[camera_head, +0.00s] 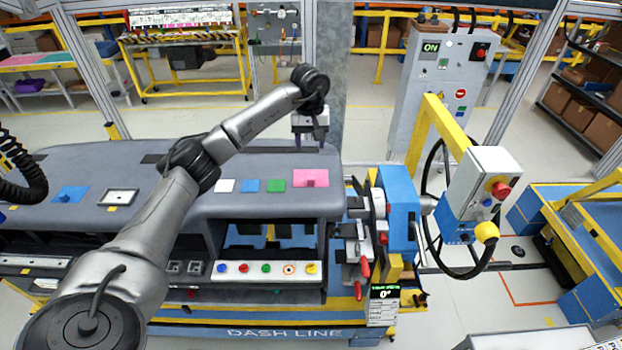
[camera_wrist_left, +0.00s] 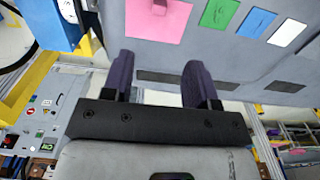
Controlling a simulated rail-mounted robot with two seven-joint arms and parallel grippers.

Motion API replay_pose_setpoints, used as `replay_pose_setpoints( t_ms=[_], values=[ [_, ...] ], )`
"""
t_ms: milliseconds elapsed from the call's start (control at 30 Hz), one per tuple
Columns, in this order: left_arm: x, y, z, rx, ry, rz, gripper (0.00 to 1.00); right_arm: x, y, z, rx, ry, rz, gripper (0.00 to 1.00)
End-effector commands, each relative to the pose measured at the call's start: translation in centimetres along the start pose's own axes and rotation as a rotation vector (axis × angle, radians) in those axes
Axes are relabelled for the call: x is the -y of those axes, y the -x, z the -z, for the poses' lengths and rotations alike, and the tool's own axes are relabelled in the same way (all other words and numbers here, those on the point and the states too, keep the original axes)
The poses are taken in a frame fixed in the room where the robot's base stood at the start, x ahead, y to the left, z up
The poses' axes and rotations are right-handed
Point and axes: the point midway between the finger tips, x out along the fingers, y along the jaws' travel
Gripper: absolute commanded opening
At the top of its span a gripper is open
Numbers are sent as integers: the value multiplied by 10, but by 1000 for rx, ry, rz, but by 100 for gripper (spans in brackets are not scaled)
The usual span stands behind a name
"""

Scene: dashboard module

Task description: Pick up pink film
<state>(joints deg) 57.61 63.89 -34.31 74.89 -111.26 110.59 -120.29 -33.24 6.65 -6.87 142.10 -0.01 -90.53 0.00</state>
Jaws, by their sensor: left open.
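The pink film (camera_head: 311,177) is a flat pink rectangle on the right end of the grey dashboard, with a small raised tab near its middle. It also shows at the top of the left wrist view (camera_wrist_left: 155,22). My left gripper (camera_head: 311,146) hangs above the dashboard, behind the pink film in the head view, pointing down. In the left wrist view its two dark fingers (camera_wrist_left: 156,85) are spread apart with nothing between them, and the film lies beyond the fingertips. My right gripper is not in view.
The grey dashboard (camera_head: 150,215) also bears green (camera_head: 275,186), blue (camera_head: 249,186) and white (camera_head: 224,186) pieces left of the film. A blue clamp unit (camera_head: 398,212) stands close to its right end. A yellow post with a control box (camera_head: 482,183) stands further right.

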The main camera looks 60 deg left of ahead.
Motion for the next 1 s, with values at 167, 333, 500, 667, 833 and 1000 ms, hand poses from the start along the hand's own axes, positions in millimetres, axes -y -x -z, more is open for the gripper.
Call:
replay_pose_setpoints(
  t_ms=[167,333,500,667,833,1000],
  values=[
    [0,-30,-1,4,-7,4,53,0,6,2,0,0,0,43],
    [0,-57,0,3,-5,1,53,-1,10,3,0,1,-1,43],
    [0,-74,0,2,-5,0,53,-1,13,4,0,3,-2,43],
    [-1,-80,0,1,-4,-2,53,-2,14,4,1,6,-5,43],
    [-2,-95,2,4,-4,0,53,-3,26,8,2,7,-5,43],
    [-3,-118,4,4,-5,-1,53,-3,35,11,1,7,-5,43]
  ],
)
